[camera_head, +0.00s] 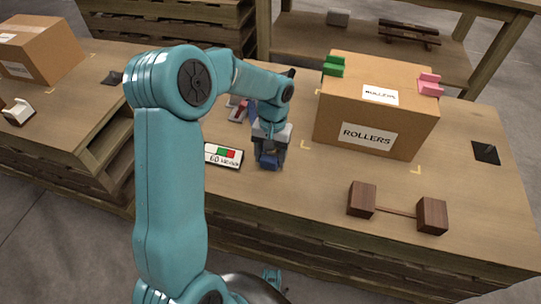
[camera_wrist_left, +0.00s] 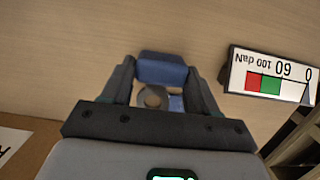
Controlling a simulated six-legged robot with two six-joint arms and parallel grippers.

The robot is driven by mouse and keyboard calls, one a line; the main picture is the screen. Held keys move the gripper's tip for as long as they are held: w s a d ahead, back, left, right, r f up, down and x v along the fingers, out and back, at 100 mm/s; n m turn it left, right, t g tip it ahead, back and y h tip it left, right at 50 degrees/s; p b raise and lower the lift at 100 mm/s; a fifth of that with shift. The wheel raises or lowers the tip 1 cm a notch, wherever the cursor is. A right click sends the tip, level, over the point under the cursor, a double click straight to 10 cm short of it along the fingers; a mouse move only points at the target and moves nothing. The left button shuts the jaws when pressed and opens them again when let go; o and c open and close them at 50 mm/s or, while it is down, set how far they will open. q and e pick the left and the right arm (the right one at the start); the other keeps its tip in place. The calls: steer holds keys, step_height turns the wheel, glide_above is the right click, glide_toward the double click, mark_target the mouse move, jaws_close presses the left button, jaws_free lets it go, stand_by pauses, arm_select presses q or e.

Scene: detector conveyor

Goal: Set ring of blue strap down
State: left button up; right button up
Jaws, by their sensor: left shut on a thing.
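My left gripper (camera_head: 270,150) is at the middle of the table, between the gauge sign and the rollers box. It is shut on the ring of blue strap (camera_head: 269,161), which shows low between its fingers. In the left wrist view the blue strap (camera_wrist_left: 161,68) spans the fingertips, with a grey round part behind it. Its underside is hidden, so I cannot tell whether it touches the wooden table (camera_head: 290,205). My right gripper is not in view.
The large cardboard box (camera_head: 365,105) marked ROLLERS stands right of my gripper, with green and pink blocks on top. The gauge sign (camera_head: 223,155) lies to the left. Two brown blocks joined by a rod (camera_head: 396,209) lie front right. Bare table lies in front of the gripper.

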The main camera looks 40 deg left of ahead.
arm_select(q)
steer(key=shift+f, duration=0.2)
steer(key=o, duration=1.1)
steer(key=shift+r, duration=0.1)
steer(key=shift+o, duration=0.2)
step_height(320, 180, up, 12)
steer(key=w+p, duration=0.1)
steer(key=p, duration=0.3)
steer(key=shift+w+a, duration=0.35)
steer(key=shift+a, duration=0.1)
